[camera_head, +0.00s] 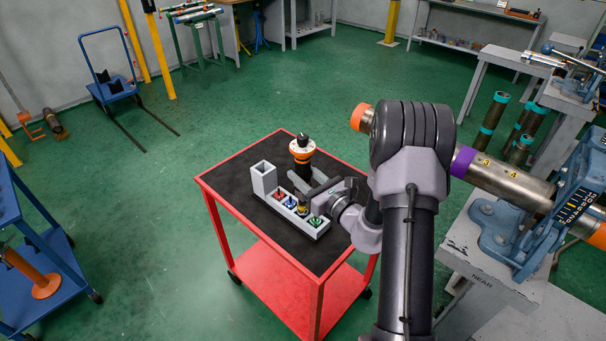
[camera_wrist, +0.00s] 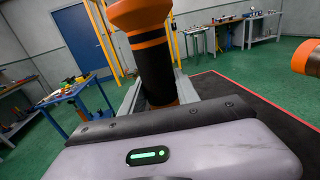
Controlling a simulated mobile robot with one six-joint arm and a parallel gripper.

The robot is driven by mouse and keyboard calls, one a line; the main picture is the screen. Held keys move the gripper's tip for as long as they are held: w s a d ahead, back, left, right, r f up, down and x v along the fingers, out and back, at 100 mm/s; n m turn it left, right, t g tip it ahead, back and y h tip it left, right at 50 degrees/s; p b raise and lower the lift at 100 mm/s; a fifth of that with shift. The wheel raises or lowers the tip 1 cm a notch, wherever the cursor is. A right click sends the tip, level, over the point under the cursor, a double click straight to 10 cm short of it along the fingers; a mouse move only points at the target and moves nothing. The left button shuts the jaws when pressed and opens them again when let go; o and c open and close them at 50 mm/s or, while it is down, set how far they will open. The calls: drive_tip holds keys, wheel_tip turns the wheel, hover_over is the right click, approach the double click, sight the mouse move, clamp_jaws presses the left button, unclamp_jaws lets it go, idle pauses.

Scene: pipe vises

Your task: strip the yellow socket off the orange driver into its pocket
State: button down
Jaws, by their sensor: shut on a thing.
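In the wrist view the driver (camera_wrist: 152,58) rises between the grey fingers, leaning slightly.
Red (camera_head: 279,196), blue (camera_head: 290,203) and green (camera_head: 316,222) sockets sit in neighbouring pockets. A tall grey holder (camera_head: 263,178) stands at the tray's left end. The red cart's black top (camera_head: 236,172) is otherwise clear. A large pipe (camera_head: 500,178) lies in a vise at right.

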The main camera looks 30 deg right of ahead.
sight(308, 166)
drive_tip(key=shift+f+b, duration=1.45)
drive_tip(key=shift+f, duration=0.3)
idle(1.4)
drive_tip(key=shift+r+p, duration=2.95)
drive_tip(key=shift+r, duration=0.95)
